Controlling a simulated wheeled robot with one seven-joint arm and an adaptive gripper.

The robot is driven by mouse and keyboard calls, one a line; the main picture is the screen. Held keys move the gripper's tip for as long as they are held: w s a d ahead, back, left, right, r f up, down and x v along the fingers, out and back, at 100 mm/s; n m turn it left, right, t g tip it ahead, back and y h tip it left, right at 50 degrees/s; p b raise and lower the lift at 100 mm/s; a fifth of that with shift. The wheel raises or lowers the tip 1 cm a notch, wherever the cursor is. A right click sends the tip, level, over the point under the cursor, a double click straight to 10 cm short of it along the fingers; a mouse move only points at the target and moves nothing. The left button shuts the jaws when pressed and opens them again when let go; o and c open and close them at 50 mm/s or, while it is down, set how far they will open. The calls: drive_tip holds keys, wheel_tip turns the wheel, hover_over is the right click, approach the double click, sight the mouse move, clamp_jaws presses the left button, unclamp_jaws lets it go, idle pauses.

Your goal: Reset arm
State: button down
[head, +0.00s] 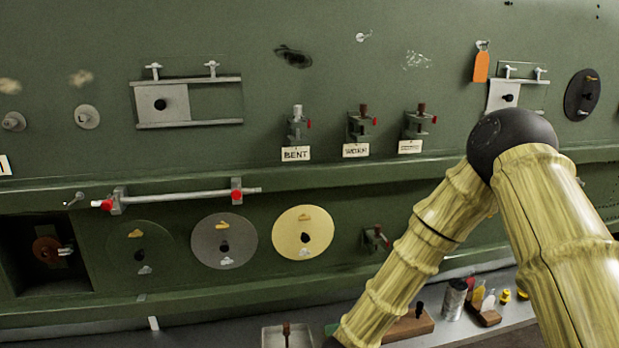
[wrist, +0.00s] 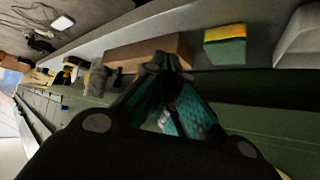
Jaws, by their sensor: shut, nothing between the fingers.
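My arm crosses the right side of the head view, bent at a dark round elbow joint. Its forearm runs down and left to the bottom edge, and the gripper is not seen there. In the wrist view my gripper (wrist: 168,64) is shut and empty, its fingertips together. The tips appear just in front of a brown wooden block (wrist: 150,52), which also shows in the head view (head: 410,326). I cannot tell whether they touch. A green and yellow sponge (wrist: 226,45) lies right of the tips.
The green fuselage wall (head: 230,50) carries a sliding hatch (head: 190,103), several labelled clamps, a horizontal rod (head: 180,196) and round discs (head: 303,232). A shelf below holds a metal can (head: 454,300), small bottles and a tray (head: 287,337). An orange tag (head: 481,67) hangs at right.

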drive_tip(key=s+d+f+n+g+y, duration=0.2)
drive_tip(key=s+f, duration=0.6)
drive_tip(key=s, duration=0.1)
drive_tip(key=s+d+f+n+g+y, duration=0.1)
drive_tip(key=s+d+f+n, duration=0.1)
drive_tip(key=s+f, duration=0.7)
drive_tip(key=s+d+f+n+g+y, duration=0.1)
drive_tip(key=s+d+f+g, duration=0.15)
drive_tip(key=s, duration=0.85)
drive_tip(key=s+d+f+n+g+y, duration=0.1)
drive_tip(key=s+d+f+n+g, duration=0.15)
drive_tip(key=s, duration=0.95)
wheel_tip(320, 180, down, 15)
drive_tip(key=w+a+b, duration=0.1)
drive_tip(key=b, duration=1.4)
drive_tip(key=shift+m, duration=0.45)
drive_tip(key=shift+w+r, duration=0.1)
